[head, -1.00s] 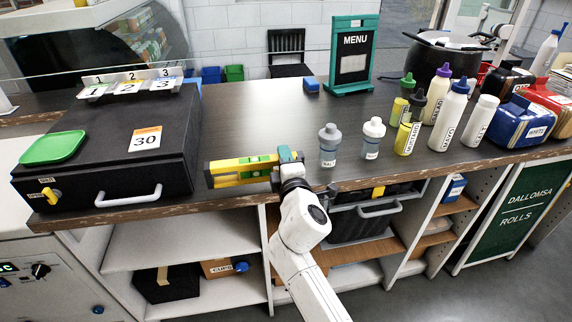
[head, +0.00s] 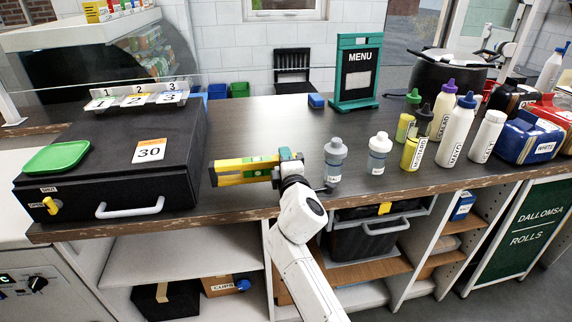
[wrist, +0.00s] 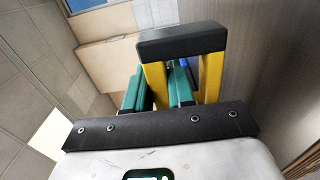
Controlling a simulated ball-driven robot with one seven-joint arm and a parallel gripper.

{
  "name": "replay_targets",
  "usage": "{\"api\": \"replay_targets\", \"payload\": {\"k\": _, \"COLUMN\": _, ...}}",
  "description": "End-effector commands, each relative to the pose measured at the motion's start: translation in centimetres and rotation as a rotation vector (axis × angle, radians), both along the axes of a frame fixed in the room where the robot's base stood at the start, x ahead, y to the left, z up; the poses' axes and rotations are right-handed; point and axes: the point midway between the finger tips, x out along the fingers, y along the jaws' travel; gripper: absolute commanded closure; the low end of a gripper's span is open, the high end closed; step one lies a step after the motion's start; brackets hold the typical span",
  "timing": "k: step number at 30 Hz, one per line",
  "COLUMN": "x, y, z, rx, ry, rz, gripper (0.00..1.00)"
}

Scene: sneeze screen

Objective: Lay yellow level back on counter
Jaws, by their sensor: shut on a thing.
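The yellow level (head: 240,171) lies roughly sideways near the front edge of the counter (head: 262,125) in the head view, right of the black case. My gripper (head: 286,165) is shut on its right end. In the wrist view the level (wrist: 212,75) shows a yellow body with a black end, between the teal fingers of my gripper (wrist: 160,90). I cannot tell whether the level touches the counter top or hangs just above it.
A black case (head: 105,160) with a green plate (head: 57,157) stands to the left. A grey-capped bottle (head: 334,165) and a white-capped bottle (head: 377,155) stand close right of my gripper.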

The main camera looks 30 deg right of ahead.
Motion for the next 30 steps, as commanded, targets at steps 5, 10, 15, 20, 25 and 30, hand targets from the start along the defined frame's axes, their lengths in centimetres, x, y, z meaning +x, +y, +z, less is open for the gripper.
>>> {"api": "replay_targets", "payload": {"k": 5, "x": 0.23, "y": -0.07, "z": 0.03, "rx": 0.000, "ry": 0.000, "rz": 0.000, "gripper": 1.00}}
{"api": "replay_targets", "payload": {"k": 10, "x": 0.23, "y": -0.09, "z": 0.04, "rx": 0.000, "ry": -0.001, "rz": 0.000, "gripper": 1.00}}
{"api": "replay_targets", "payload": {"k": 15, "x": 0.23, "y": -0.08, "z": 0.02, "rx": 0.000, "ry": -0.001, "rz": 0.000, "gripper": 1.00}}
{"api": "replay_targets", "payload": {"k": 20, "x": 0.22, "y": -0.08, "z": -0.19, "rx": 0.000, "ry": -0.001, "rz": 0.000, "gripper": 1.00}}
{"api": "replay_targets", "payload": {"k": 25, "x": 0.22, "y": -0.08, "z": -0.52, "rx": 0.000, "ry": -0.001, "rz": 0.000, "gripper": 1.00}}
{"api": "replay_targets", "payload": {"k": 30, "x": 0.22, "y": -0.08, "z": -0.83, "rx": 0.000, "ry": -0.001, "rz": 0.000, "gripper": 1.00}}
